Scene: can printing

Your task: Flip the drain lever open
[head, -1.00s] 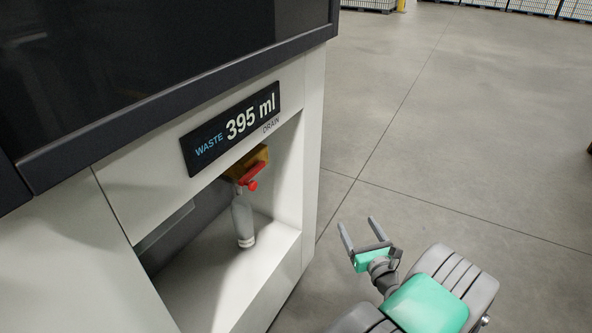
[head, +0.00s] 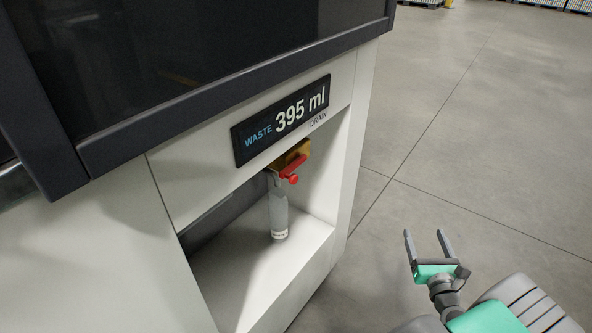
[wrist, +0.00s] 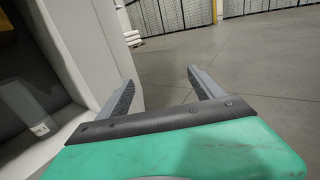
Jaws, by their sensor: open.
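The drain lever (head: 293,171) is red with a round red knob. It sits on a brass-coloured valve (head: 291,154) under the top of a recess in the white machine. My gripper (head: 427,237) is open and empty, in front of and to the right of the recess, apart from the lever. In the wrist view my gripper (wrist: 161,83) shows both fingers spread with nothing between them.
A display (head: 283,119) above the recess reads WASTE 395 ml, with DRAIN printed beneath. The recess side wall (head: 338,190) stands between my gripper and the lever in the head view. Open concrete floor (head: 480,130) lies to the right.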

